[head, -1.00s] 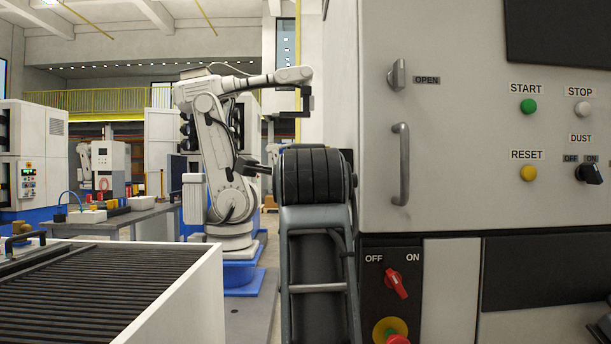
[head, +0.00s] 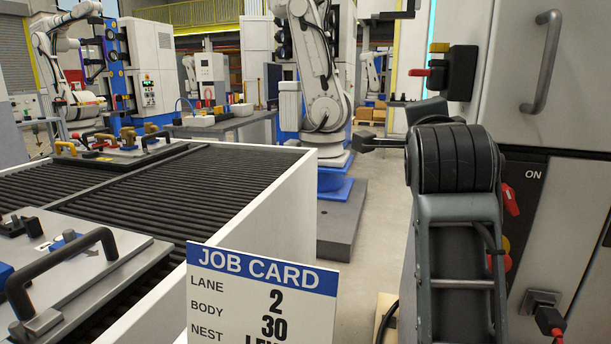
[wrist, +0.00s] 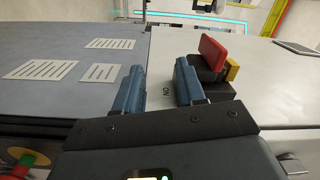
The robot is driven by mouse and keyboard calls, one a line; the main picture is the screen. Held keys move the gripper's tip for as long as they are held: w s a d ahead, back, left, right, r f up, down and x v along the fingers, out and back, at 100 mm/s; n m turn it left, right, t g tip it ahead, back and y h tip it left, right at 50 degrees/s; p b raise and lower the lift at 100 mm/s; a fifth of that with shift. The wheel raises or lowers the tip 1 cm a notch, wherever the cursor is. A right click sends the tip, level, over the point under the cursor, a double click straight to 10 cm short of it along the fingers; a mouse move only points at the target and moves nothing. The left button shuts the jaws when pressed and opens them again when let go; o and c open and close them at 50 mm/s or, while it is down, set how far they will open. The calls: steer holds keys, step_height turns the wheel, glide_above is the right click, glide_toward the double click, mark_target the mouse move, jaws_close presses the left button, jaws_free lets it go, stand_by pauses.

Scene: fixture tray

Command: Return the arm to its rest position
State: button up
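In the head view my arm (head: 455,160) stands bent at the right of the picture, in front of the pale cabinet. Its black rounded joint is uppermost there, and I cannot make out my fingertips in that view. In the wrist view my gripper (wrist: 158,88) has its two blue fingers apart, with only bare panel showing between them. It is open and empty.
The pale cabinet (head: 575,110) with a bar handle (head: 545,62) is close on the right. A white-walled roller conveyor (head: 240,240) fills the left, bearing fixture plates with black handles (head: 65,270). A job card (head: 262,300) stands in front. Floor is open between conveyor and cabinet.

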steer(key=s+d+f+n+y+p, duration=0.15)
steer(key=s+f+n, duration=0.45)
steer(key=s+f, duration=0.6)
steer(key=s+d+f+n+y+p, duration=0.1)
steer(key=s+f+n+y+p, duration=0.15)
steer(key=s+f+n, duration=0.65)
steer(key=s+f+n+g+y+p, duration=0.1)
steer(key=s+f, duration=0.3)
steer(key=s, duration=0.4)
steer(key=s+f+g, duration=0.1)
steer(key=s+f, duration=0.4)
steer(key=s, duration=0.4)
steer(key=s+r+n+p, duration=0.1)
steer(key=s+r, duration=0.1)
steer(key=s, duration=0.5)
steer(key=s+r+n, duration=0.1)
steer(key=s+r, duration=0.2)
steer(key=s, duration=0.5)
steer(key=shift+s+a+r+g+p, duration=0.2)
steer(key=shift+a+g+p, duration=0.15)
steer(key=shift+a, duration=0.1)
